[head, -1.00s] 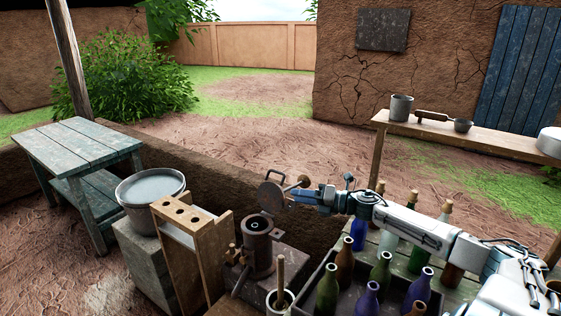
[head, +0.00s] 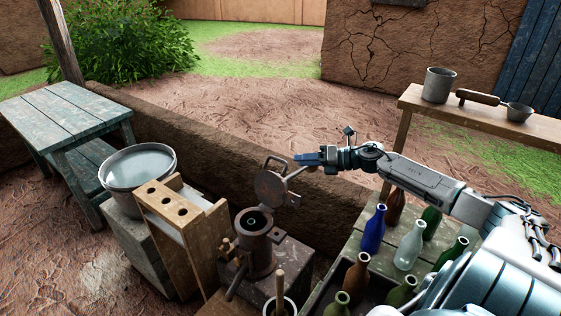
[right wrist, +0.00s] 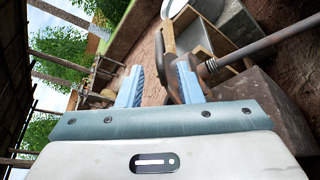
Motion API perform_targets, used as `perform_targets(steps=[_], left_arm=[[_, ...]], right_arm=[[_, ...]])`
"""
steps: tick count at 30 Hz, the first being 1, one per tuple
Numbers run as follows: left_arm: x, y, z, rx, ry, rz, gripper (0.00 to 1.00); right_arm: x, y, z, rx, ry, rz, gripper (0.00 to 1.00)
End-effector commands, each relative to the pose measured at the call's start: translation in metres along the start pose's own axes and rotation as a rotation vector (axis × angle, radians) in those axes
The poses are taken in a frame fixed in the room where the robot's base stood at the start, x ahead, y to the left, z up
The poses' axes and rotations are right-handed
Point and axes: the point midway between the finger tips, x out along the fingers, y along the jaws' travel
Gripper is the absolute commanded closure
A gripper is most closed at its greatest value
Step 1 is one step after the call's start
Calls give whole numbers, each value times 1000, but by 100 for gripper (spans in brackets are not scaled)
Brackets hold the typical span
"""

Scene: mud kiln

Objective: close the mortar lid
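The mortar (head: 256,243) is a brown metal cylinder on a dark block. Its round rusty lid (head: 270,189) stands open, tilted up on the far side of the mouth. A handle with a round knob (head: 311,169) sticks out from the lid to the right. My right gripper (head: 298,159) is just beyond and above this handle in the head view. In the right wrist view its two blue fingers (right wrist: 158,78) are apart. A brown part shows beside the right finger; I cannot tell whether they touch. My left gripper is not in view.
A wooden rack (head: 178,230) and a bucket (head: 139,166) stand left of the mortar. A pot with a wooden stick (head: 280,287) is in front. Several bottles (head: 374,229) stand to the right, below my right arm. A low mud wall (head: 225,160) runs behind.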

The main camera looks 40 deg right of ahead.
Motion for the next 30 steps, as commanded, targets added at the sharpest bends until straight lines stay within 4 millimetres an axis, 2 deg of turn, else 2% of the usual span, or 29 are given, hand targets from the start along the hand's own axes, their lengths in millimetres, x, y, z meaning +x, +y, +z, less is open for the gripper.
perform_targets(steps=[6,9,21,30], left_arm=[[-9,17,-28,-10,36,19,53],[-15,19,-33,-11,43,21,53],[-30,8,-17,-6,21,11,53],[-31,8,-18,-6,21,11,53]], right_arm=[[24,3,2,1,-5,6,67],[37,4,3,2,-4,5,67],[77,2,1,1,-2,2,67],[82,0,0,1,0,0,67]])
